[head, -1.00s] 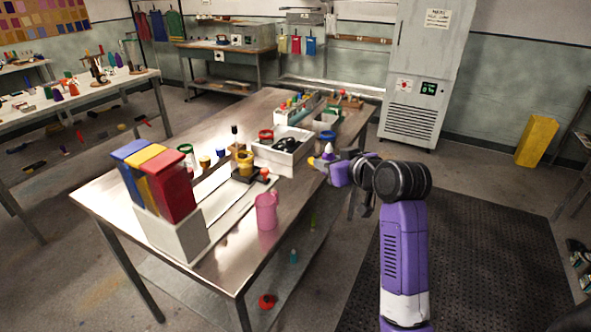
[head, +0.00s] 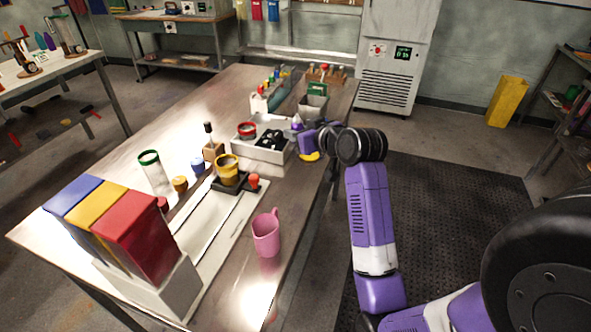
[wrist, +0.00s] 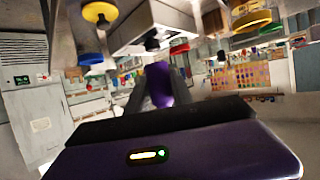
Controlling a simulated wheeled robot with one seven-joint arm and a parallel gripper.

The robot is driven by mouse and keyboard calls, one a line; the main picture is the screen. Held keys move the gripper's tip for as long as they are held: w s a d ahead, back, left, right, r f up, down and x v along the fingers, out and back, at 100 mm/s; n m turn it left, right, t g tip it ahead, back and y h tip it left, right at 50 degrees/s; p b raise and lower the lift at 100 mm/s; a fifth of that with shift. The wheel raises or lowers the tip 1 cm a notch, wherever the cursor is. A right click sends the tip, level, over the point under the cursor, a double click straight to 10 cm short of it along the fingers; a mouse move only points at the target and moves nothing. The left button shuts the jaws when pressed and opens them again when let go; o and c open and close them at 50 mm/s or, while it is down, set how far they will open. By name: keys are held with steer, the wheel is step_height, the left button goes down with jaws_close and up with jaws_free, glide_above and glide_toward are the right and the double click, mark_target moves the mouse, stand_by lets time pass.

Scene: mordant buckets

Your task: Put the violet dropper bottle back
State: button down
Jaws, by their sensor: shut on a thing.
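The violet dropper bottle (wrist: 158,84) is between the two dark fingers of my gripper (wrist: 160,92) in the wrist view. In the head view my gripper (head: 302,133) is at the right edge of the table, beside the white tray (head: 277,155). The bottle's pale tip and a bit of violet (head: 297,124) show just above the gripper there. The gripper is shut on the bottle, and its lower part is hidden. I cannot tell from the pictures whether the bottle touches anything below.
Behind the tray stand a grey bin (head: 313,107), a wooden rack of small bottles (head: 326,74) and a long caddy (head: 268,97). A yellow piece (head: 309,157) shows below my gripper.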

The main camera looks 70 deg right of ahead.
mark_target(297, 178)
step_height(297, 178, down, 13)
stand_by(0.4)
steer(key=shift+f, duration=0.2)
steer(key=c, duration=1.1)
jaws_free()
steer(key=shift+r, duration=0.2)
steer(key=b+v, duration=0.1)
steer(key=v, duration=1.1)
steer(key=shift+a, duration=0.1)
